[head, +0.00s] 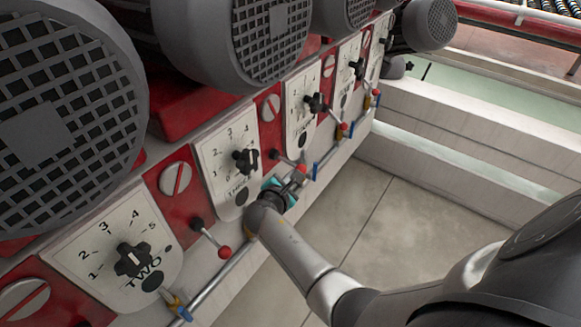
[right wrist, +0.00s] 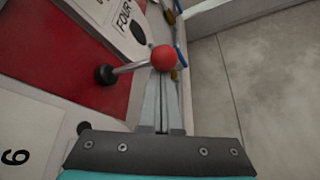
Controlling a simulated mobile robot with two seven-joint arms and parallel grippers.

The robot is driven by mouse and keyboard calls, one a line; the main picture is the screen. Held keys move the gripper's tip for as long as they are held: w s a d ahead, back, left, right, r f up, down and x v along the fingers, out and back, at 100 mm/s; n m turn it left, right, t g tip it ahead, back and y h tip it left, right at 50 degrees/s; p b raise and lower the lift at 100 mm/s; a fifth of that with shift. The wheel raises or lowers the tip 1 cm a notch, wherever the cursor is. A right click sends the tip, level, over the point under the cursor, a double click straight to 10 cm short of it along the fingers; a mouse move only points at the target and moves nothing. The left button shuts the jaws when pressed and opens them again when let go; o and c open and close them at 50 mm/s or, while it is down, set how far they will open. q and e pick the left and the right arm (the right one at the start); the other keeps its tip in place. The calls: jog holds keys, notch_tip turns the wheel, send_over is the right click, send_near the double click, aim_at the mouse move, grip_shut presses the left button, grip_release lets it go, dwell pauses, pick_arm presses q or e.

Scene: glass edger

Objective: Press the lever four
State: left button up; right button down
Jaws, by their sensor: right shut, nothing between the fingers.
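A lever with a red ball knob (head: 302,169) stands on the red strip between the dial panel marked THREE (head: 228,160) and the following panel. In the right wrist view, the red ball (right wrist: 163,58) sits on a grey rod from a black pivot, close to a panel marked FOUR (right wrist: 122,18). My right gripper (head: 294,182) is at this lever. Its shut, empty fingers (right wrist: 160,85) reach toward the ball, which overlaps their tips; I cannot tell whether they touch. My left gripper is not in view.
Another red-ball lever (head: 223,253) stands beside the panel marked TWO (head: 125,250). A further lever (head: 343,127) is farther along. Large grey motors (head: 245,40) overhang the panels. A pipe with blue-handled valves (head: 315,170) runs below. Tiled floor (head: 345,215) lies open to the right.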

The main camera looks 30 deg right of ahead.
pick_arm(q)
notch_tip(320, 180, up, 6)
jog(key=p, duration=0.5)
pick_arm(e)
jog(key=shift+d+r+n+g, duration=0.1)
jog(key=shift+r+n+g, duration=0.9)
jog(key=shift+r, duration=0.4)
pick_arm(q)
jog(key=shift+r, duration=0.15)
